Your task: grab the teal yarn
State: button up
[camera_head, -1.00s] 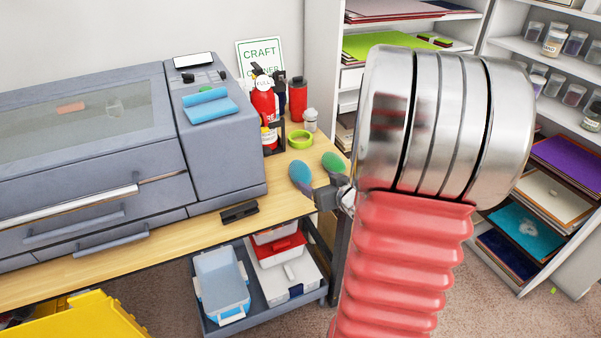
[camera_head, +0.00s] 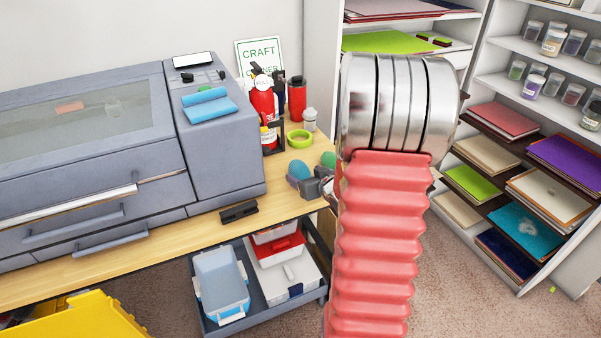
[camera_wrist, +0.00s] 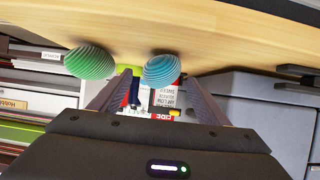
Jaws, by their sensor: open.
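The teal yarn (camera_head: 299,168) is a striped blue-teal ball at the right end of the wooden table. In the wrist view the teal yarn (camera_wrist: 161,69) lies between the fingertips, slightly beyond them. A green yarn ball (camera_head: 328,160) stands to its right in the head view; in the wrist view the green yarn (camera_wrist: 90,62) is left of the fingers. My gripper (camera_wrist: 157,82) is open and empty. In the head view my gripper (camera_head: 306,186) covers the lower part of the teal yarn; contact cannot be told.
A lime tape roll (camera_head: 300,139), red bottles (camera_head: 298,97) and a small jar (camera_head: 310,119) stand behind the yarn. A large grey machine (camera_head: 215,140) fills the left of the table. A black object (camera_head: 239,212) lies near the front edge. Shelves (camera_head: 500,90) stand right.

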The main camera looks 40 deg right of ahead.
aim_at(300, 165)
jog(key=shift+x, duration=2.6)
jog(key=shift+c, duration=0.6)
jog(key=shift+r, duration=0.1)
jog(key=c, duration=1)
jog(key=shift+c, duration=0.2)
jog(key=shift+r, duration=5)
